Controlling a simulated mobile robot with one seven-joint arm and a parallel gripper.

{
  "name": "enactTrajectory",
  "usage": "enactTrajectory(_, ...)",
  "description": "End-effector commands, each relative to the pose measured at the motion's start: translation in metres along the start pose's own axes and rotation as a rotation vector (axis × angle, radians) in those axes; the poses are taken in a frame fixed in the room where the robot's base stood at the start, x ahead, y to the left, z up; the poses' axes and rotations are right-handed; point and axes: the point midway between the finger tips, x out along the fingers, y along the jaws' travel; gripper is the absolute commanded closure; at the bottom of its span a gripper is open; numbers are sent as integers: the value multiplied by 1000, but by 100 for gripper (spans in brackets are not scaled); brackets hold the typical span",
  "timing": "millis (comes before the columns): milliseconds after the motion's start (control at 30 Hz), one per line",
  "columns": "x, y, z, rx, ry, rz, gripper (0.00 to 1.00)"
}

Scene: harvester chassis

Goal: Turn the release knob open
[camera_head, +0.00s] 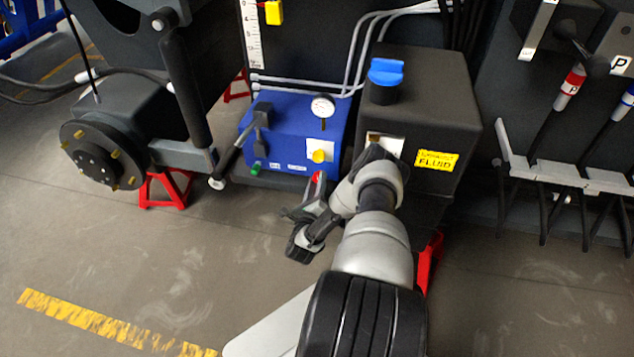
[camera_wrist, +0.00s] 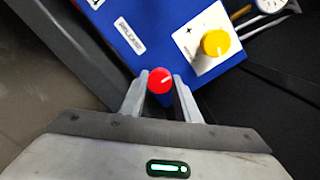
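A red release knob (camera_wrist: 161,80) with a white mark on its face sits at the lower edge of the blue unit in the wrist view, below a RELEASE label (camera_wrist: 130,36). My gripper (camera_wrist: 161,84) has one finger on each side of it, and both fingertips appear to touch its sides. In the head view the blue unit (camera_head: 287,125) stands at the middle, and my gripper (camera_head: 314,190) is at its lower right front. A small red part (camera_head: 318,176) shows there, and my arm hides much of that area.
A yellow knob (camera_wrist: 216,43) on a white plate is close to the right of the red knob. A gauge (camera_head: 322,106) tops the blue unit. A black fluid tank (camera_head: 440,110) with a blue cap stands right behind my arm. A green knob (camera_head: 256,168) is at the left.

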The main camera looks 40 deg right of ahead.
Motion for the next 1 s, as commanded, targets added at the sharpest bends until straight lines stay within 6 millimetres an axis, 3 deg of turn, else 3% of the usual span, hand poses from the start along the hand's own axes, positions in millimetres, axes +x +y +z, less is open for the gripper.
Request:
enactTrajectory(100,0,0,0,0,0,-2,93)
enactTrajectory(467,0,-1,1,-67,1,1,93)
enactTrajectory(1000,1,0,3,-518,11,14,93)
